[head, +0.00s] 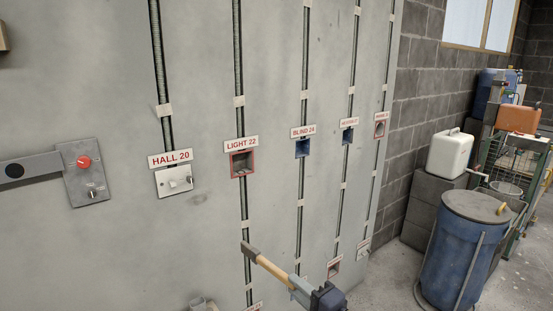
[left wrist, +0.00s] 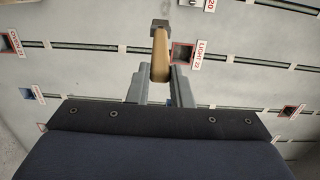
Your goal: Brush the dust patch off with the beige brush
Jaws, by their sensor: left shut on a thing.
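The beige brush (head: 272,266) is in my left gripper (head: 297,284), which is shut on its handle at the lower middle of the head view. Its dark grey head (head: 249,251) points up and left, in front of the wall; I cannot tell whether it touches. In the left wrist view, the brush (left wrist: 160,53) stands out between the fingers of the gripper (left wrist: 159,78). A faint dark smudge (head: 198,199), perhaps the dust patch, lies on the wall below right of the HALL 20 switch plate. The brush is below and right of it. My right gripper is out of view.
The grey wall (head: 80,110) carries vertical conduits and labelled boxes, including HALL 20 (head: 174,181), LIGHT 22 (head: 242,163) and BLIND 24 (head: 302,148). A grey panel with a red knob (head: 84,161) sticks out at left. A blue barrel (head: 462,250) stands at right.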

